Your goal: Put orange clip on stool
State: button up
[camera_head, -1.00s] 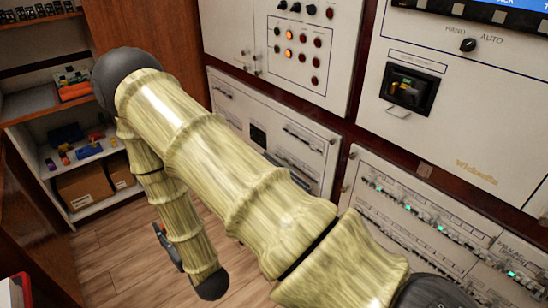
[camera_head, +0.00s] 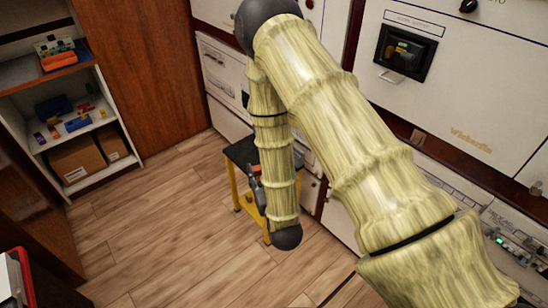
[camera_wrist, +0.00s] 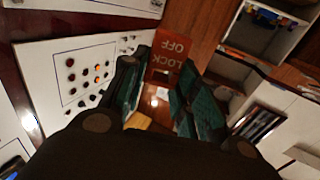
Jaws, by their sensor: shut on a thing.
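The orange clip (camera_wrist: 172,50), a red-orange piece lettered "LOCK OFF", shows in the wrist view between the fingertips. My gripper (camera_wrist: 158,78) has dark fingers with teal pads and is shut on it. The clip's lower part is hidden by the fingers. The stool (camera_head: 240,153), with a dark top and yellow legs, stands on the floor in the head view by the cabinets. My forearm covers its right part. In the head view my gripper is mostly hidden by my forearm, so its height over the stool cannot be told.
White breaker cabinets (camera_head: 460,90) line the right side. A shelf unit (camera_head: 90,178) at the left holds small coloured parts and cardboard boxes (camera_head: 78,160). Wooden floor (camera_head: 160,240) is clear left of the stool. A red-edged object (camera_head: 24,272) is at the lower left edge.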

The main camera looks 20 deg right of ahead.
aim_at(245, 152)
jog(key=i, duration=0.95)
